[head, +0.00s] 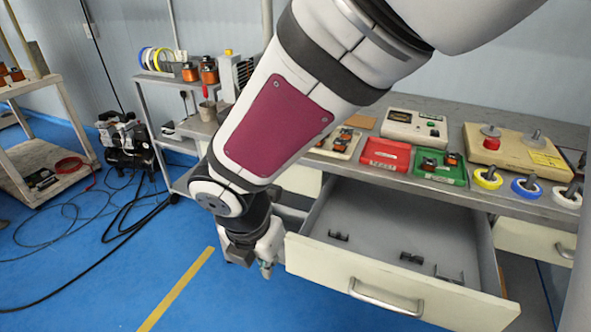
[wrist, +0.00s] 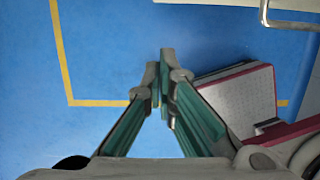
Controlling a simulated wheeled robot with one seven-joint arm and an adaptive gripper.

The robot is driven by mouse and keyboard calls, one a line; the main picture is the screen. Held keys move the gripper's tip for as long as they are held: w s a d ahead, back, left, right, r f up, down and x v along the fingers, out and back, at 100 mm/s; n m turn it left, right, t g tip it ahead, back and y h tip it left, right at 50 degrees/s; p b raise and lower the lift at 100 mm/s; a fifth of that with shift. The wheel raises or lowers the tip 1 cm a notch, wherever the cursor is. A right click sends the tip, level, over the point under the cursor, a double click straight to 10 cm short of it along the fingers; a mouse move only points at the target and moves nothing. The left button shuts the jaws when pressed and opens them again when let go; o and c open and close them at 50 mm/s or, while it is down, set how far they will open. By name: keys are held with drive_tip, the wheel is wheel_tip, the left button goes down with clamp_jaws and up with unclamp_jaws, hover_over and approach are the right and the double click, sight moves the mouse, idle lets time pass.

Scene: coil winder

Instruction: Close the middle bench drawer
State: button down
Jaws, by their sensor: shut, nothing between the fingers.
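The middle bench drawer (head: 400,245) is pulled well out from the bench in the head view. Its cream front has a metal bar handle (head: 386,298), and a few small dark parts lie inside. The drawer's handle also shows at the top right of the wrist view (wrist: 290,24). My gripper (head: 266,268) hangs beside the left end of the drawer front in the head view. In the wrist view my gripper's fingertips (wrist: 160,68) are together and empty above the blue floor. Whether the gripper touches the drawer cannot be told.
The bench top (head: 470,195) holds a red tray (head: 385,154), a green tray (head: 440,167), a beige machine (head: 515,155) and several spools. A metal cart (head: 160,120) stands behind my arm. Hoses lie on the floor at left. Blue floor left of the drawer is open.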

sight(320, 198)
drive_tip(key=w+d+f+b, duration=0.2)
drive_tip(key=w+f+b, duration=0.2)
drive_tip(key=f, duration=0.5)
drive_tip(key=shift+w+f, duration=0.25)
drive_tip(key=shift+w, duration=0.8)
drive_tip(key=shift+d, duration=0.1)
drive_tip(key=w+d+p, duration=0.2)
drive_tip(key=w, duration=0.5)
drive_tip(key=w+d+p, duration=0.2)
drive_tip(key=w+d, duration=0.1)
drive_tip(key=w, duration=0.5)
drive_tip(key=w+d+p, duration=0.2)
drive_tip(key=w+d, duration=0.1)
drive_tip(key=w, duration=0.4)
drive_tip(key=shift+w+p, duration=0.25)
drive_tip(key=shift+p, duration=0.05)
drive_tip(key=shift+s, duration=0.15)
